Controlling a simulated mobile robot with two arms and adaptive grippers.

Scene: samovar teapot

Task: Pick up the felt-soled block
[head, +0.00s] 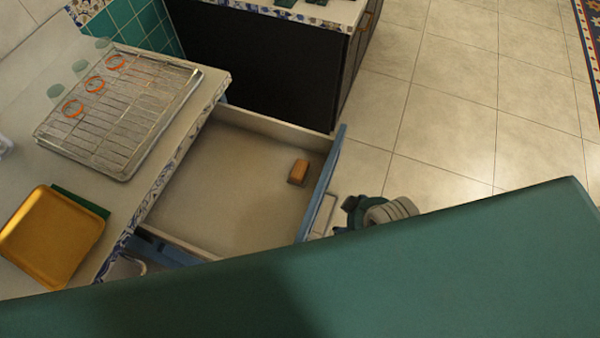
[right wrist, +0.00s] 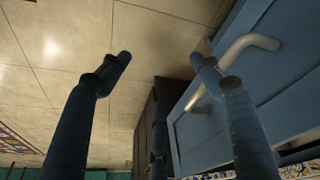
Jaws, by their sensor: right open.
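A small orange-brown block (head: 298,172), likely the felt-soled block, lies in the open drawer (head: 215,185), close to the inside of its blue front. I cannot make out a felt sole. My right gripper (right wrist: 163,62) is open, with its two fingers apart and nothing held between them. In the right wrist view its right finger is beside or in front of the metal handle (right wrist: 235,62) on a blue front; I cannot tell whether they touch. In the head view part of my right arm's end shows just outside the drawer front. My left gripper is not in view.
The counter at left holds a wire rack on a metal tray (head: 124,176) with orange rings, and a yellow tray (head: 48,240). A dark cabinet (head: 265,60) stands behind the drawer. Tiled floor (head: 450,110) is clear at right. My own teal body part covers the lower head view.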

